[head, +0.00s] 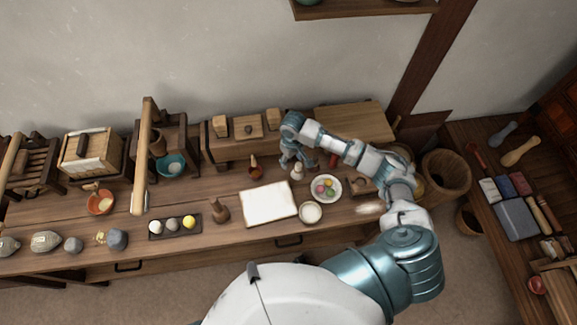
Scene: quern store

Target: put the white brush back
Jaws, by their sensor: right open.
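My right gripper (299,160) reaches down over the back of the long wooden bench (130,237), right of the middle, with its fingers apart. A small pale upright thing (297,173) stands just below its fingertips and may be the white brush; it is too small to be sure. I cannot tell whether the fingers touch it. A small brown pot (255,169) stands to the left of the gripper. My left gripper is not in view.
A white board (269,204) and a white bowl (310,213) lie in front of the gripper. A dark tray (175,227) with three balls is to the left. A wooden bucket (446,175) stands right of the bench.

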